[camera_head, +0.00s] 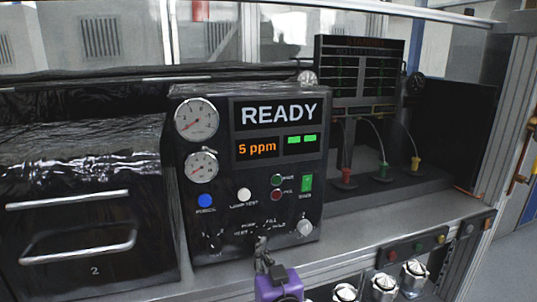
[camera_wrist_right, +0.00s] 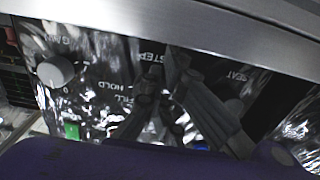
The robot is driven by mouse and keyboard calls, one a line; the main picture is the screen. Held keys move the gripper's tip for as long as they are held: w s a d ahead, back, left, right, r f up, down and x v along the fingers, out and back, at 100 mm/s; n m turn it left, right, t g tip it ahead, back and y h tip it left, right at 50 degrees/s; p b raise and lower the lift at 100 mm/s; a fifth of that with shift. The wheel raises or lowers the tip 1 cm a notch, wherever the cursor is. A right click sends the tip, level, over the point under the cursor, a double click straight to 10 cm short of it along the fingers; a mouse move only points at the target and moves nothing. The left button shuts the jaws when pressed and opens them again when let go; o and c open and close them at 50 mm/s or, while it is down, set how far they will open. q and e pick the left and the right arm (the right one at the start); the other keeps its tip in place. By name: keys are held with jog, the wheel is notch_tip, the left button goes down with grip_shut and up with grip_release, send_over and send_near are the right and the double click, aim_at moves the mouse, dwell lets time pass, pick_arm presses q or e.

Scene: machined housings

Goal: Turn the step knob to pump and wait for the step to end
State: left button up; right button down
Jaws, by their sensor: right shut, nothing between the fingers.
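The black control panel (camera_head: 250,170) shows READY, an orange 5 ppm and two green bars in the head view. My right gripper (camera_head: 262,246) is at the panel's lower middle, with its dark fingers shut and nothing seen between them. In the wrist view the fingers (camera_wrist_right: 168,85) are in front of the STEP marking, near the HOLD and FILL labels. The step knob is hidden behind the fingers, so I cannot tell its setting or whether they touch it. My left gripper is not in view.
A pale knob (camera_head: 304,228) sits to the right of my fingers and a dark knob (camera_head: 212,240) to the left. A drawer unit (camera_head: 80,210) stands left.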

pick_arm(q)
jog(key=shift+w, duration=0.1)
pick_arm(e)
jog(key=shift+a+r, duration=0.1)
jog(key=shift+r, duration=0.1)
jog(key=shift+s+a+f, duration=0.1)
jog(key=shift+f, duration=0.25)
jog(key=shift+s, duration=0.1)
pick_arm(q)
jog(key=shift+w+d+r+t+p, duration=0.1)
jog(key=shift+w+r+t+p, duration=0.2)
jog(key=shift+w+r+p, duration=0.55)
pick_arm(e)
jog(key=v, duration=0.6)
jog(key=shift+f, duration=0.2)
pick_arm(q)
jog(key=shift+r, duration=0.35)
